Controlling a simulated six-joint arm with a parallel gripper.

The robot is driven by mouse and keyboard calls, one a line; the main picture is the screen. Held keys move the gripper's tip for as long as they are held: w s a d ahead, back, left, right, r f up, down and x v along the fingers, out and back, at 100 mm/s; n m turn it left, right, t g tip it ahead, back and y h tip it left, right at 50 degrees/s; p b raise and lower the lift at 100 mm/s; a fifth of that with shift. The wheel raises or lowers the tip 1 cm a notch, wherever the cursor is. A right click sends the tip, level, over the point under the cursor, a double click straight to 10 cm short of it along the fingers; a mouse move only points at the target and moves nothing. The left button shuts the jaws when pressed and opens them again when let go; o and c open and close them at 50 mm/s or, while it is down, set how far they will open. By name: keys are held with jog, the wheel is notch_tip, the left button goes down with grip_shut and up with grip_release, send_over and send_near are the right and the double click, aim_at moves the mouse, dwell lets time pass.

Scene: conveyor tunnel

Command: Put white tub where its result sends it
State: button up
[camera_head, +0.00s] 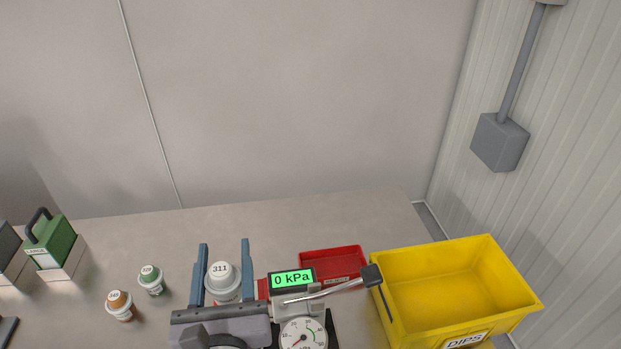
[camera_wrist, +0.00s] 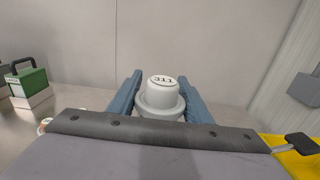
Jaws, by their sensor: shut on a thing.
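The white tub (camera_head: 221,284), marked 311 on its lid, stands upright between the two blue fingers of my gripper (camera_head: 224,245). My gripper is shut on the tub. In the wrist view the tub (camera_wrist: 162,94) shows between the fingers, with its lower part hidden behind the gripper body. A press with a lever and a dial gauge (camera_head: 303,337) stands just right of my gripper. Its green display (camera_head: 292,279) reads 0 kPa. A red tray (camera_head: 333,262) lies behind the press; its label is too small to read. A yellow bin (camera_head: 398,315) labelled DIPS stands at the right.
A green box with a handle (camera_head: 50,242) sits farther left beside a dark one. The press's lever (camera_head: 330,290) reaches toward the yellow bin. The bench behind my gripper is clear.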

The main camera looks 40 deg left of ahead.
jog(key=shift+f, duration=0.1)
notch_tip(320, 180, down, 14)
jog(key=shift+f+b, duration=0.25)
jog(key=shift+b, duration=0.3)
dwell(0.3)
